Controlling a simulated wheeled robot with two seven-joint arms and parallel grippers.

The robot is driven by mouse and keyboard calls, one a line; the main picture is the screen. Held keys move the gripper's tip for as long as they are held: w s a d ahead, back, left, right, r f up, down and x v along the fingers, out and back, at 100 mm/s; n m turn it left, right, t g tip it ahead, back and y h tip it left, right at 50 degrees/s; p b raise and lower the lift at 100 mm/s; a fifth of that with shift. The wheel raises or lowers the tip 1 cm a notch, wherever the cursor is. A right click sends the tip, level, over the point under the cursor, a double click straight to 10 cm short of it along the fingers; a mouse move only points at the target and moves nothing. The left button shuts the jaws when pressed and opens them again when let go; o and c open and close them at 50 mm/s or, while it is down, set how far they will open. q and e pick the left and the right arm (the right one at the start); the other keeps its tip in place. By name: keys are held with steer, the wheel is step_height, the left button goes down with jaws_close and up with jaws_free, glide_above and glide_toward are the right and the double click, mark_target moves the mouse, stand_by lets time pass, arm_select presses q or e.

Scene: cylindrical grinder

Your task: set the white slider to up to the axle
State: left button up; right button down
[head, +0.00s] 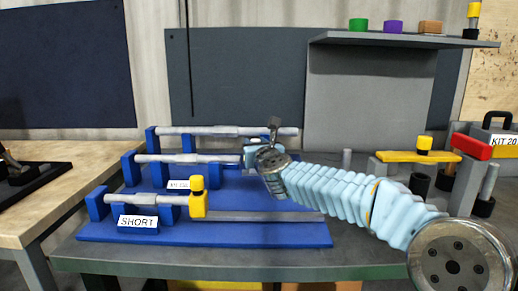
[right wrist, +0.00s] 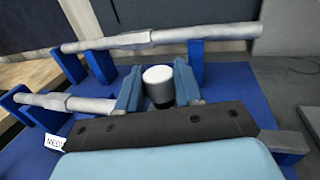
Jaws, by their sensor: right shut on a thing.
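The white slider (right wrist: 158,80) shows in the right wrist view as a white round top over a dark part. My right gripper (right wrist: 158,92) is shut on it, with one blue finger on each side. In the head view my right gripper (head: 256,156) hides most of the slider at the right end of the middle row. The grey middle axle (head: 190,158) lies level on blue supports; it also shows in the right wrist view (right wrist: 65,102). Its right end reaches close to my left-hand finger; I cannot tell whether slider and axle touch. My left gripper is not in view.
A longer axle (head: 225,131) lies behind on blue supports. In front, a yellow slider (head: 198,198) stands at the right end of the axle marked SHORT (head: 138,222). Yellow, red and black parts (head: 425,145) stand at the right. A shelf (head: 400,40) overhangs the back.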

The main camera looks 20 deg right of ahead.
steer(key=shift+w+a, duration=0.15)
steer(key=shift+a, duration=0.5)
steer(key=shift+w+a, duration=0.15)
steer(key=shift+a, duration=0.45)
steer(key=shift+r, duration=0.1)
steer(key=c, duration=0.8)
jaws_free()
steer(key=shift+a, duration=0.15)
steer(key=shift+c, duration=0.2)
steer(key=s+b, duration=0.3)
steer(key=s, duration=1)
steer(key=shift+s, duration=0.4)
